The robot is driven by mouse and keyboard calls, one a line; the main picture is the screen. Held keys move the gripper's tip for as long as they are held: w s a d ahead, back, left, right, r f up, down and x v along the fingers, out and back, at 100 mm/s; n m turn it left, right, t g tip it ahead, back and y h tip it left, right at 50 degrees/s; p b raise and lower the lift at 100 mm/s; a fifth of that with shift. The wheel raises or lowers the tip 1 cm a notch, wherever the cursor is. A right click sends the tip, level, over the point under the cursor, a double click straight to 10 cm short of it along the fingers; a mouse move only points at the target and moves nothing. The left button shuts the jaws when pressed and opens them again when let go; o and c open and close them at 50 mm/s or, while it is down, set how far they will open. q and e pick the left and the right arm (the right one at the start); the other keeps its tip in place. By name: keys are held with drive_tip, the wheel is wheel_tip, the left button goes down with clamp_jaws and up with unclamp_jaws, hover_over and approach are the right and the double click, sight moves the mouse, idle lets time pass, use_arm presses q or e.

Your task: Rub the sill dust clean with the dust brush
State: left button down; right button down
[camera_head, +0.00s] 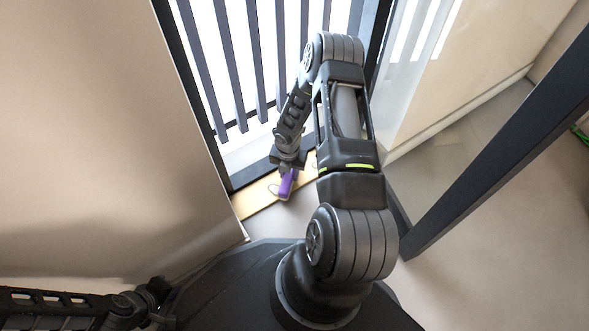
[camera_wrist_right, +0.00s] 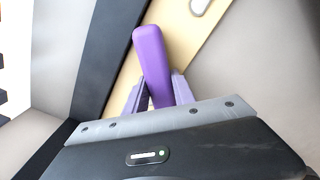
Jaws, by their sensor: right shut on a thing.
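The purple handle of what looks like the dust brush (camera_head: 286,185) is in my right gripper (camera_head: 287,168), low in front of the barred window. In the right wrist view the purple brush handle (camera_wrist_right: 153,60) sticks up between the two fingers of the right gripper (camera_wrist_right: 153,92), which are shut on it. Bristles are not visible. The tan sill strip (camera_head: 250,198) runs under the brush along the window's foot; it also shows in the wrist view (camera_wrist_right: 185,22). I cannot make out dust on it. My left gripper (camera_head: 155,292) is small and dark at the lower left; its fingers are unclear.
A dark window frame with vertical bars (camera_head: 225,65) stands behind the sill. A beige panel (camera_head: 100,120) fills the left side. A dark slanted post (camera_head: 500,150) stands at the right. Pale floor (camera_head: 510,240) is clear around that post.

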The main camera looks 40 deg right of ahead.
drive_tip(key=shift+a, duration=0.35)
drive_tip(key=shift+w, duration=0.1)
drive_tip(key=shift+w+a+f, duration=0.1)
drive_tip(key=shift+w+a, duration=0.05)
drive_tip(key=shift+a, duration=0.75)
drive_tip(key=shift+w+a, duration=0.15)
drive_tip(key=shift+a, duration=0.7)
drive_tip(key=shift+a, duration=0.1)
drive_tip(key=shift+w+a+b, duration=0.2)
drive_tip(key=shift+a+b, duration=0.05)
drive_tip(key=shift+a, duration=0.6)
drive_tip(key=shift+w+a+b, duration=0.15)
drive_tip(key=shift+a+b, duration=0.05)
drive_tip(key=shift+a, duration=0.65)
wheel_tip(320, 180, up, 6)
drive_tip(key=p, duration=0.5)
drive_tip(key=shift+d+r, duration=0.1)
drive_tip(key=shift+r, duration=0.1)
